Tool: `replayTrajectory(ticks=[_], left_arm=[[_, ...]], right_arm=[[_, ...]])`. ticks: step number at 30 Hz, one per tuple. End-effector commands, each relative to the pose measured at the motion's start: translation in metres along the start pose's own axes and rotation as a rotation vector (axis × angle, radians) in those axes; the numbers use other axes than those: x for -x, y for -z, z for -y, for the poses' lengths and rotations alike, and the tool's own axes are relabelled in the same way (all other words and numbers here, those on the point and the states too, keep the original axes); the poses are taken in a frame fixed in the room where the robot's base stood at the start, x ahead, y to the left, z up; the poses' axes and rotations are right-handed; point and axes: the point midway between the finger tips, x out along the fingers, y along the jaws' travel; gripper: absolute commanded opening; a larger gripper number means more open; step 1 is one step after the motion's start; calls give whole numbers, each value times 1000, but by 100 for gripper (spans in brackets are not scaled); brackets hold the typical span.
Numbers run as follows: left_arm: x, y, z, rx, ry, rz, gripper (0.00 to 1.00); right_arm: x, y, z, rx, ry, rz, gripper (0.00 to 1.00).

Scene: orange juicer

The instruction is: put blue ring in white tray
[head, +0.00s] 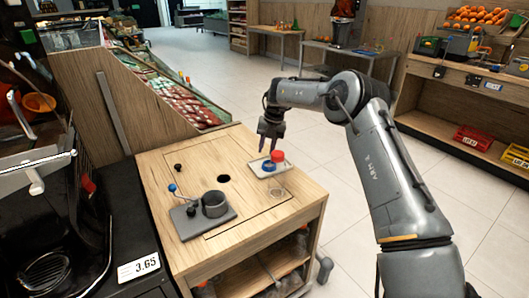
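A small white tray (257,171) lies on the wooden cart top near its right edge. A blue ring-like piece (268,165) sits in the tray, beside a red round piece (278,156). The blue piece is small, and I cannot make out a hole in it. My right gripper (268,150) points down just above the tray, over the blue piece. Its two fingers look apart with nothing between them. My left gripper is out of view.
A grey plate with a grey cup (214,203) and a blue-knobbed lever (172,187) stands at the cart's front left. The wooden cart top (250,208) has a dark round hole (224,178) and a black knob (178,167). A black counter borders the cart on the left.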

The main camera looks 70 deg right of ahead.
Motion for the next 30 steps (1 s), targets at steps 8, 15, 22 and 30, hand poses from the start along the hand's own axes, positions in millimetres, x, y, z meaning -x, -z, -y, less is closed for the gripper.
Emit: replayTrajectory(ticks=[8, 15, 22, 30], left_arm=[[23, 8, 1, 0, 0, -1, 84], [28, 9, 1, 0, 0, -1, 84], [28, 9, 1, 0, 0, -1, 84], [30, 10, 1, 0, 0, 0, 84]], right_arm=[[47, 0, -1, -1, 0, 0, 31], [60, 0, 0, -1, 0, -1, 31], [60, 0, 0, -1, 0, -1, 31], [63, 0, -1, 0, 0, -1, 31]])
